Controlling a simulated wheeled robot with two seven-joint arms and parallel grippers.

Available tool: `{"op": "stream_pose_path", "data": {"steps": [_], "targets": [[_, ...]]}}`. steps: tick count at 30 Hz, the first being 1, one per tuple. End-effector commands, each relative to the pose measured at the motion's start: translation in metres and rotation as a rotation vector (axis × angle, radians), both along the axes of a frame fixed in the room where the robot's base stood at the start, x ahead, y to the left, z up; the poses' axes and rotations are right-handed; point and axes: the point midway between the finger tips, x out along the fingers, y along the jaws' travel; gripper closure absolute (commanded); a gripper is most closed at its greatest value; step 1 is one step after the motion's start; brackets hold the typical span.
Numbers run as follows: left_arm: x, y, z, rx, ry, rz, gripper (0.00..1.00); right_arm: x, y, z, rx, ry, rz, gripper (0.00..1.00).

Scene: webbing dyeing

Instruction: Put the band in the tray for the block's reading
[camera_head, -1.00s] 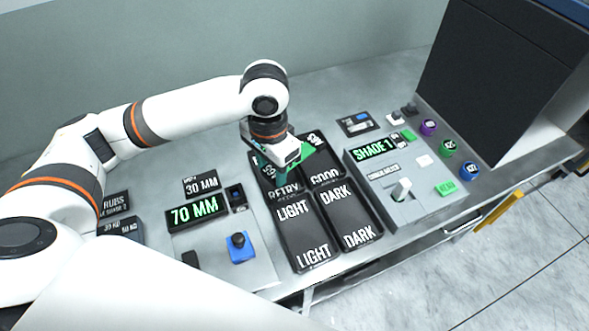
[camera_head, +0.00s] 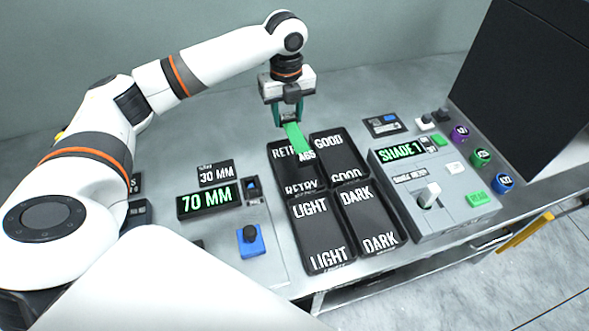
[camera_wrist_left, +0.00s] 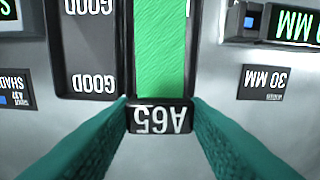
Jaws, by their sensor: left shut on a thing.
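My left gripper (camera_head: 290,113) is shut on the green band (camera_head: 294,136) at its black tag (camera_head: 306,156), marked A65. The band is over the RETRY tray (camera_head: 273,172), at the back left of the tray group; I cannot tell if it touches the tray. In the left wrist view the band (camera_wrist_left: 160,45) runs away from the teal fingers, with the tag (camera_wrist_left: 160,118) between them. The GOOD tray (camera_head: 345,156) is beside it, and the LIGHT tray (camera_head: 322,232) and DARK tray (camera_head: 370,217) are in front. My right gripper is out of view.
A display (camera_head: 208,201) reads 70 MM, beside a blue block with a black knob (camera_head: 251,241). To the right, a grey meter (camera_head: 440,210) with a white lever shows SHADE 1.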

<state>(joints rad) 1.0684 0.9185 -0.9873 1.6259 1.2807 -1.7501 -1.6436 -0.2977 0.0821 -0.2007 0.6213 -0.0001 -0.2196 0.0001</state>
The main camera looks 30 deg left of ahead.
Motion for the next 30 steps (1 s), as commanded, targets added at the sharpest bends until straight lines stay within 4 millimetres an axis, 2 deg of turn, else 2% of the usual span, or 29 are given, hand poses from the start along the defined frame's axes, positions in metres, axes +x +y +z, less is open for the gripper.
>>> {"op": "stream_pose_path", "data": {"steps": [9,14,21,30], "targets": [[0.001,0.003,-0.042,-0.001,0.001,-0.04,0.82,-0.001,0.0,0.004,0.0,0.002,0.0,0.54],[0.001,0.003,-0.059,0.0,0.002,-0.039,0.82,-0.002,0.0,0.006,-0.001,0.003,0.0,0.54],[0.001,0.002,-0.095,0.001,0.001,-0.039,0.82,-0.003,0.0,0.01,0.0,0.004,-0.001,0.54],[0.001,0.002,-0.1,0.0,-0.001,-0.039,0.82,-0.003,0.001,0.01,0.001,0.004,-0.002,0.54]]}}
